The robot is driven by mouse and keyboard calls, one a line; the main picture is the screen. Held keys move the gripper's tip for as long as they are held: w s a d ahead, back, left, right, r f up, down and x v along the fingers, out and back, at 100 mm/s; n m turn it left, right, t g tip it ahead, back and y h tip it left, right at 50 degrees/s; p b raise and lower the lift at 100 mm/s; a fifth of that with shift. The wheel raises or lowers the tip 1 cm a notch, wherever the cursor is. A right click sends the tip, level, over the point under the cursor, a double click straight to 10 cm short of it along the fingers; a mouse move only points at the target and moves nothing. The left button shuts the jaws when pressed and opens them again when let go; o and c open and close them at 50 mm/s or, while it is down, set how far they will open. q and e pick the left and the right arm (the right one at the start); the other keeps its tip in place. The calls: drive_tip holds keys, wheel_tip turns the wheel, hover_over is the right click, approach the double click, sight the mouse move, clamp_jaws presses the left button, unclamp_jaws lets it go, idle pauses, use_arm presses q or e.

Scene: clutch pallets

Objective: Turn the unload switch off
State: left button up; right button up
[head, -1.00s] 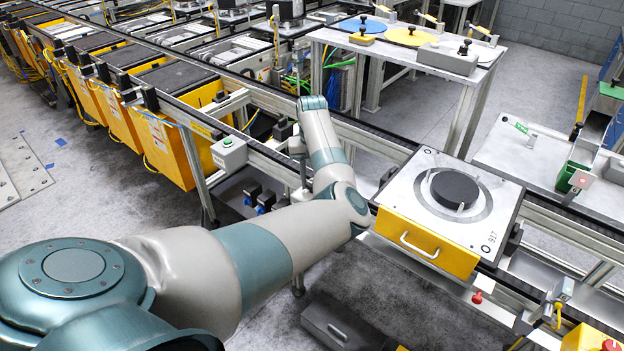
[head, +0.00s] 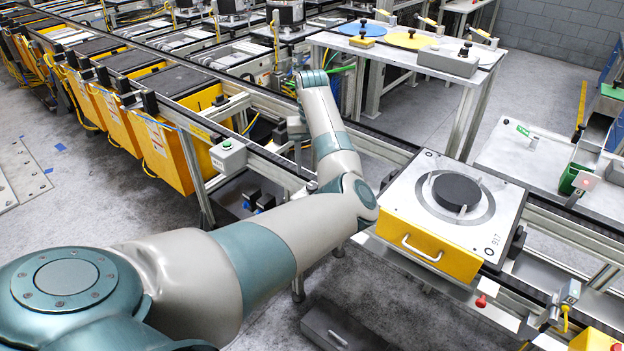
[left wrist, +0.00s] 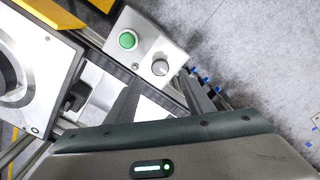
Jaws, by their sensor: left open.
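In the left wrist view a light grey control box (left wrist: 148,42) carries a green button (left wrist: 127,40) and a grey round knob (left wrist: 160,67), which looks like the switch. The knob's setting is too small to read. My left gripper (left wrist: 160,84) is open and empty, its two dark fingers pointing toward the box, with the knob ahead between the tips and apparently untouched. In the head view a grey box with a green button (head: 228,148) stands on the line's near rail. My left gripper (head: 297,128) is partly hidden at the arm's end, right of that box. My right gripper is not in view.
A pallet (head: 405,205) with a black disc and yellow front sits on the line at right. Several yellow bins (head: 178,150) stand along the line at left. A table (head: 400,55) with coloured discs stands behind. The floor at left (head: 100,215) is mostly clear.

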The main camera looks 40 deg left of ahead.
use_arm(q)
wheel_tip(320, 180, up, 11)
drive_tip(key=b, duration=0.1)
drive_tip(key=shift+b, duration=0.35)
drive_tip(key=shift+f, duration=0.15)
